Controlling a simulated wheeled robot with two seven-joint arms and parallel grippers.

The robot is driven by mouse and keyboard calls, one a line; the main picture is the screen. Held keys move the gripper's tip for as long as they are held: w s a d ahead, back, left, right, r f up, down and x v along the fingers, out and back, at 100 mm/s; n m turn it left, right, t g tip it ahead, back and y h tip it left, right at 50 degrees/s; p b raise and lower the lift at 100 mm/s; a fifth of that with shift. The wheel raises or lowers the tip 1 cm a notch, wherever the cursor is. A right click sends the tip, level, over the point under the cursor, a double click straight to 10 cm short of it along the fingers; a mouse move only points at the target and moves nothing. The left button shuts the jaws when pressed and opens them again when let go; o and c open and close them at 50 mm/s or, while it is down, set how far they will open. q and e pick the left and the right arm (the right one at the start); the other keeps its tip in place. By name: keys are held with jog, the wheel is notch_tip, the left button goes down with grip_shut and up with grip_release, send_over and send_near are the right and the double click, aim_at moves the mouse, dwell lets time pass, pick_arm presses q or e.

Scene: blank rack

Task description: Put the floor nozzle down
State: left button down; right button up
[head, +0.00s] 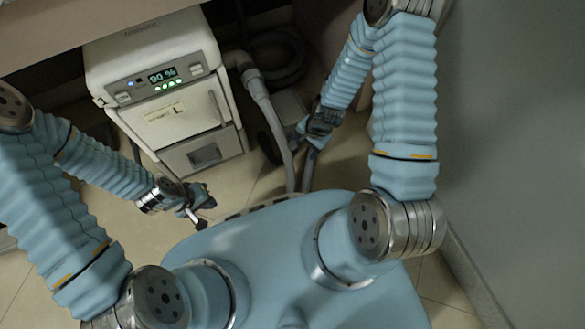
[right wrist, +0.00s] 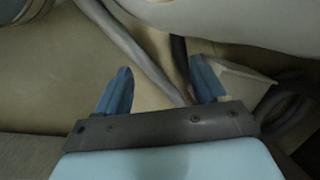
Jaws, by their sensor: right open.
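My right gripper (head: 300,130) is beside the grey hose (head: 277,125), to the right of the white machine. Its two blue fingers (right wrist: 163,90) stand wide apart in the right wrist view. A grey tube (right wrist: 138,50) runs slantwise behind the space between them; I cannot tell whether it touches a finger. In the head view a short grey tube (head: 308,170) shows below this gripper. I cannot make out the floor nozzle for certain; a pale box-like part (right wrist: 240,84) lies beside the right finger. My left gripper (head: 200,205) hangs over the floor; its jaws are unclear.
The white machine (head: 160,60) with a lit 90% display stands under a counter edge (head: 60,35). A dark coiled hose (head: 275,58) lies behind it to the right. A grey wall (head: 510,150) bounds the right side. Tiled floor (head: 130,235) is clear near my left gripper.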

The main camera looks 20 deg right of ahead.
jog(key=s+a+r+n+y, duration=0.1)
jog(key=s+a+r+n, duration=0.1)
jog(key=s+a+n, duration=0.5)
jog(key=s+n, duration=0.1)
jog(key=n, duration=0.1)
jog(key=shift+s+a+n+g+y, duration=0.2)
jog(key=shift+a+n+g+y, duration=0.1)
